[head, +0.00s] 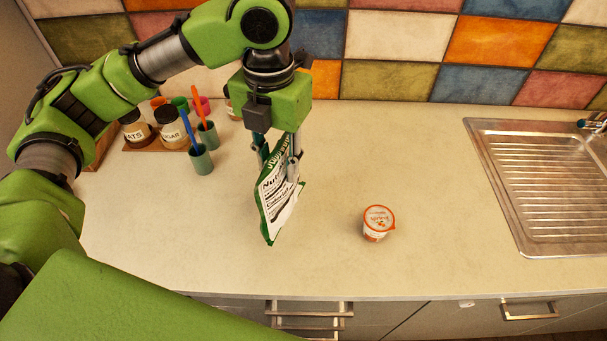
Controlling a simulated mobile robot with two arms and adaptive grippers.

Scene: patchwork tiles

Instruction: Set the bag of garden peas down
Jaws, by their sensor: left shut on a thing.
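The bag of garden peas (277,205) is a green and white packet with a printed label panel facing me. It hangs upright and slightly tilted from my left gripper (278,158), which is shut on its upper part. The bag is over the middle-left of the counter (330,265). I cannot tell whether its bottom edge touches the counter. The gripper's fingers hide part of the bag's top. My right gripper does not show.
A small tub with an orange rim (377,223) stands on the counter to the right of the bag. Cups with toothbrushes (201,160) and labelled jars (171,128) stand at the back left. A metal sink (500,190) is at the right. The counter between tub and sink is clear.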

